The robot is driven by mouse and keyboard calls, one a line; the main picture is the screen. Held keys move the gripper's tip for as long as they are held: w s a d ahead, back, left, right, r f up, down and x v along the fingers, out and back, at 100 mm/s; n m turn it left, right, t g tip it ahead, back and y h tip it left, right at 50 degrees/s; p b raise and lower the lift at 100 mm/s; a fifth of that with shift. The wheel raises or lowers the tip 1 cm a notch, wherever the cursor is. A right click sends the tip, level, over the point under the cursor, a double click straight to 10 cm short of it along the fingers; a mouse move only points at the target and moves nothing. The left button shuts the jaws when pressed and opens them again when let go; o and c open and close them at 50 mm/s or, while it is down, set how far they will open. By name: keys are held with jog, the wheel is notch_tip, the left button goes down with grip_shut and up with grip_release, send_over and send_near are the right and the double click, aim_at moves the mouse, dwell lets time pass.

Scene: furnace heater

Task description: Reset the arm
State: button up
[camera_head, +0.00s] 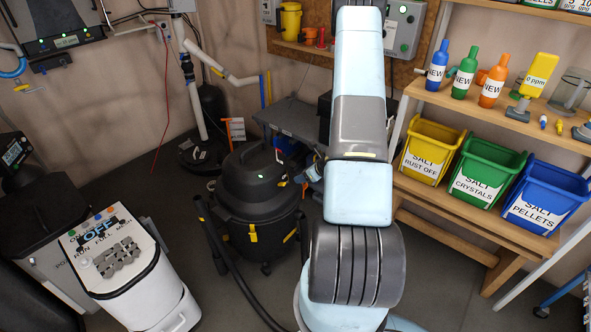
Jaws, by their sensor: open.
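My arm (360,125) stands upright in the right middle of the body camera view, in pale blue and grey links above a dark ribbed joint (355,265). Its upper link reaches the top of the picture. My gripper (306,176) shows only in part, small and low beside the left edge of the arm, in front of the wall side and near the black vacuum. The rest of it is hidden behind the arm. It is open, and I see nothing held in it.
A black vacuum (255,195) with a hose stands left of my arm. A white softener unit (130,265) is at lower left. At right, a wooden shelf (415,92) holds bottles, with yellow (430,140), green (487,165) and blue (545,190) salt bins below. Dark floor lies between.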

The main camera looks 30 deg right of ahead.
jog(key=w+a+r+n+y, duration=0.1)
jog(key=a+r+n, duration=0.35)
jog(key=r, duration=0.35)
jog(key=a+r+n+g+y, duration=0.1)
jog(key=a+r+n+y, duration=0.15)
jog(key=a+r, duration=0.35)
jog(key=w+a+r+n+y, duration=0.1)
jog(key=a+r+n, duration=0.3)
jog(key=r, duration=0.5)
jog(key=s+a+r+n+g, duration=0.3)
jog(key=s+a+r+n, duration=0.6)
jog(key=r, duration=0.4)
jog(key=s+r+n+h, duration=0.3)
jog(key=s+r+n, duration=0.3)
jog(key=s, duration=0.3)
jog(key=s+r+n+t+h, duration=0.1)
jog(key=s+r+n+h, duration=0.3)
jog(key=s, duration=0.6)
notch_tip(320, 180, up, 2)
jog(key=shift+d+r+n, duration=0.1)
jog(key=shift+d+n, duration=0.2)
jog(key=shift+n, duration=0.7)
